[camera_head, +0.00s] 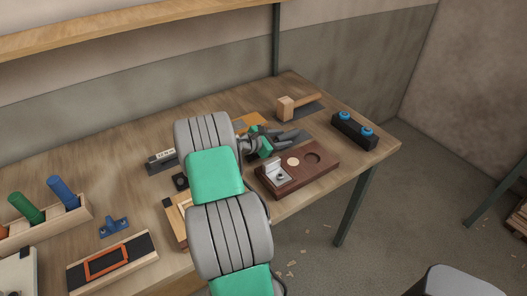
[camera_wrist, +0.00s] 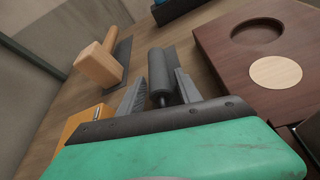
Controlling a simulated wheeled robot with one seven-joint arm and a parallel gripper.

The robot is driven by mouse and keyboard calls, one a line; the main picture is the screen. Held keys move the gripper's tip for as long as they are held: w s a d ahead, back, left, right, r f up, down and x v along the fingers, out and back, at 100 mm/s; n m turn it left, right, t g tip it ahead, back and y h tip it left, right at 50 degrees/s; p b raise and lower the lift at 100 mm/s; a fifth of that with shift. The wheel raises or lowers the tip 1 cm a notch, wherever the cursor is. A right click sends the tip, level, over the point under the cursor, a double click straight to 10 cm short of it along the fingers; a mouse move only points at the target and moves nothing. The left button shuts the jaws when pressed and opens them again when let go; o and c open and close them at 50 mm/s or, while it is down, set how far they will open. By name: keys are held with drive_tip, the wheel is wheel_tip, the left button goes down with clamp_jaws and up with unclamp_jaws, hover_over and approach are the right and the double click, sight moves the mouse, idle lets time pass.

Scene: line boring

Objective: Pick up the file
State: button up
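A dark grey cylinder with a thin stub at its near end (camera_wrist: 158,72) lies over a dark flat mat on the bench. It looks like a tool handle, but I cannot tell surely that it is the file. My gripper (camera_head: 290,138) is low over the bench, behind the dark wooden tray. In the wrist view my gripper (camera_wrist: 161,84) is open, with one finger on each side of the cylinder and no clear contact. In the head view the cylinder is not distinct from my fingers.
A dark wooden tray (camera_head: 318,172) with round recesses and a ring box (camera_head: 275,173) stands close in front. A wooden mallet (camera_head: 286,107) lies behind. A black block with blue knobs (camera_head: 354,132) is at right. A rack with green and blue handles (camera_head: 47,225) stands at left.

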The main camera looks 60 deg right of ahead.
clamp_jaws()
idle(1.1)
